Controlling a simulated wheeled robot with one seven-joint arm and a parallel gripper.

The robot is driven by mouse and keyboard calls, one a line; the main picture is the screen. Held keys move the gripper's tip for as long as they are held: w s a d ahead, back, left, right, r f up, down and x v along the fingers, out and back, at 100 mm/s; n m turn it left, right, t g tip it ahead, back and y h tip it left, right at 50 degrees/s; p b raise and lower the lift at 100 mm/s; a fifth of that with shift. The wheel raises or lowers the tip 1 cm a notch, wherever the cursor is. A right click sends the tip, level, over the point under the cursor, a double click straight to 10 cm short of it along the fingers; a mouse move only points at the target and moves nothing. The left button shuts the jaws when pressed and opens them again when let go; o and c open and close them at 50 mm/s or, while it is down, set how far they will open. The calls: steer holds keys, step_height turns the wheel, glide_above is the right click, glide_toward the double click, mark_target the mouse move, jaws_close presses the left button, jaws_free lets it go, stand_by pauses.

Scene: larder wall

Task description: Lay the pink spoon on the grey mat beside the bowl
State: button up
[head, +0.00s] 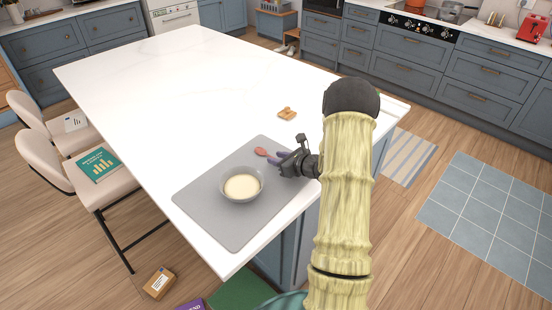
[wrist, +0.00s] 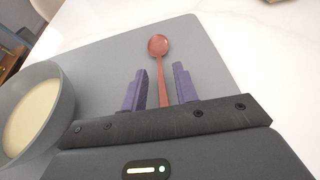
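The pink spoon (wrist: 158,47) shows in the wrist view with its bowl pointing away from me. Its handle runs back between the two purple fingers of my gripper (wrist: 160,80), with a gap on each side. The spoon appears to lie on the grey mat (wrist: 110,55); any small height above it is hard to tell. In the head view the spoon's end (head: 261,151) shows just left of my gripper (head: 277,157), and its handle is hidden. The grey bowl (head: 241,184) with cream-coloured contents stands on the mat (head: 233,232), left of my gripper.
The mat lies on a white island top (head: 170,90) near its front corner. A small wooden item (head: 287,113) sits beyond the mat. Much of the far top is clear. Chairs with books (head: 97,165) stand at the left; a box (head: 159,283) is on the floor.

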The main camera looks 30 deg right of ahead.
steer(key=b+v, duration=0.1)
steer(key=v, duration=0.9)
steer(key=shift+s+r, duration=0.15)
steer(key=shift+s, duration=0.2)
